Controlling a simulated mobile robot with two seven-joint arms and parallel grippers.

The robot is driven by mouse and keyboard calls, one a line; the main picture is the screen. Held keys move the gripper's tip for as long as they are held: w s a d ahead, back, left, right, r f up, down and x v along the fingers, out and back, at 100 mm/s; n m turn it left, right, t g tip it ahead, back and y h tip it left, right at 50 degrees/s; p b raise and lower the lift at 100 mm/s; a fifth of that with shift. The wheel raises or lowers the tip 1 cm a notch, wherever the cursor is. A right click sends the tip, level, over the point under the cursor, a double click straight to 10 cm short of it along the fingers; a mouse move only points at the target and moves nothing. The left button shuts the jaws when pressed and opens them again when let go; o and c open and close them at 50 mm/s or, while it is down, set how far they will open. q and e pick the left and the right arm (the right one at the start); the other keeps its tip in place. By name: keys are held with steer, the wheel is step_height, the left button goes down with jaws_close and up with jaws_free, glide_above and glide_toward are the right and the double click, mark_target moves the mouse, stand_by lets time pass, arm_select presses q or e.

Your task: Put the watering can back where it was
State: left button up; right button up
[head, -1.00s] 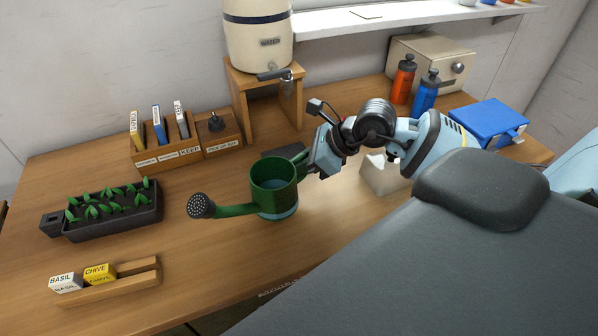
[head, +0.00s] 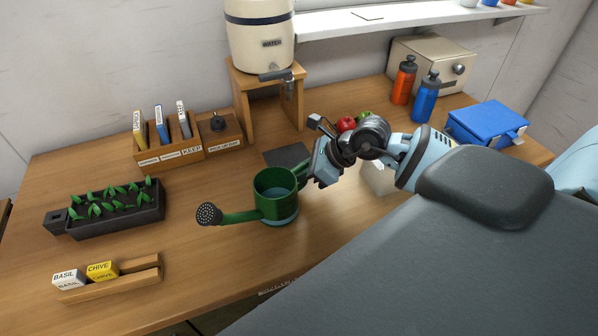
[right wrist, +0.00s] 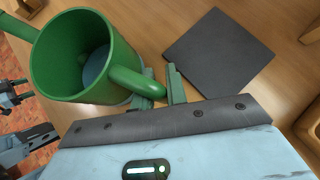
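The green watering can (head: 274,184) has a pale blue band near its base and a round spout head pointing left. It looks upright, in front of the square dark mat (head: 285,156), which also shows bare in the right wrist view (right wrist: 220,50). My right gripper (head: 303,174) is at the can's right side. In the right wrist view its fingers (right wrist: 161,88) are at the can's handle (right wrist: 135,82) and appear shut on it; the handle hides part of the grip. Whether the can's base touches the table is hard to tell. My left gripper is not in the head view.
Behind are the water dispenser (head: 262,35) on its wooden stand (head: 240,90) and the seed packet rack (head: 168,155). The seedling tray (head: 118,212) and the basil and chive holder (head: 125,283) lie left. Bottles (head: 425,98) and a blue box (head: 487,123) stand right. Bare table surrounds the spout.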

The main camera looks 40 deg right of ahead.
steer(key=o, duration=0.5)
steer(key=shift+r, duration=0.2)
steer(key=shift+s+d+r, duration=0.15)
steer(key=shift+s+d, duration=0.05)
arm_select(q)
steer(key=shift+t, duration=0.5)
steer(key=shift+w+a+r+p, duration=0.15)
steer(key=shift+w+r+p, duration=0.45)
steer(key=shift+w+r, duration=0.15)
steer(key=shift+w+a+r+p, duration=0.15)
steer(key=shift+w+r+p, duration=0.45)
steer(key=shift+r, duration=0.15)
arm_select(e)
steer(key=shift+v, duration=5.65)
steer(key=shift+a, duration=0.1)
